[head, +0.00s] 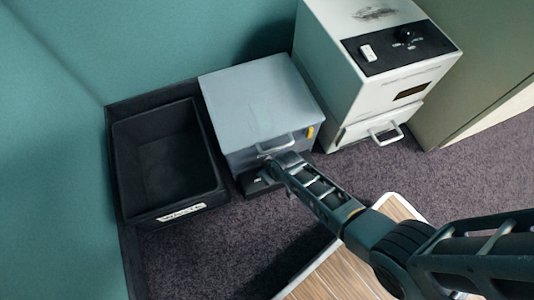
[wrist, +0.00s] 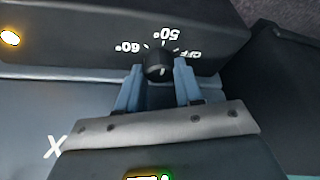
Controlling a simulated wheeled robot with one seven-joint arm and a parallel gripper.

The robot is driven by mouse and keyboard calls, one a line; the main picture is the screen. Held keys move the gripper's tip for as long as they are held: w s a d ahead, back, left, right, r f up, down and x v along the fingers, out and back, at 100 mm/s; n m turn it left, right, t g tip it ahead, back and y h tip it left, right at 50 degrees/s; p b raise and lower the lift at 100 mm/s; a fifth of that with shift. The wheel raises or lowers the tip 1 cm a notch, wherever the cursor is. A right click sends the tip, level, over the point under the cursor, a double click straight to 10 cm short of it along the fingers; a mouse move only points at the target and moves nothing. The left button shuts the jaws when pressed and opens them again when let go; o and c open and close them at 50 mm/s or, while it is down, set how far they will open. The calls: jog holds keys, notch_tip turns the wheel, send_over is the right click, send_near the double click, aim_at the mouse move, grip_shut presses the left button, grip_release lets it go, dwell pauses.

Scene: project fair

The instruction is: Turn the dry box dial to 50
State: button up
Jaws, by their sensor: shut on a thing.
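The dry box (head: 260,100) is a grey-blue box with a handle, on the floor in the middle of the head view. My gripper (head: 268,172) is at its lower front, where my arm hides the dial. In the wrist view my gripper (wrist: 160,68) has its two blue fingers on either side of the black dial (wrist: 158,64), shut on it. Marks for 60°, 50° and OFF surround the dial, with 50° just above it. Short pale lines show at the dial's upper edge. I cannot tell which is its pointer.
A black waste bin (head: 180,214) stands left of the dry box. A white cabinet (head: 345,95) with a black control panel stands to the right. A wood-topped surface (head: 335,275) is at the front. An orange light (wrist: 10,38) shows left of the dial.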

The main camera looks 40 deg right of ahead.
jog(key=o, duration=1)
jog(key=shift+o, duration=0.2)
jog(key=p+v, duration=0.4)
jog(key=v, duration=0.2)
jog(key=shift+a+r+p, duration=0.1)
jog(key=shift+r+p, duration=0.15)
jog(key=shift+p, duration=0.1)
jog(key=shift+s+r+p, duration=0.35)
jog(key=shift+r, duration=0.25)
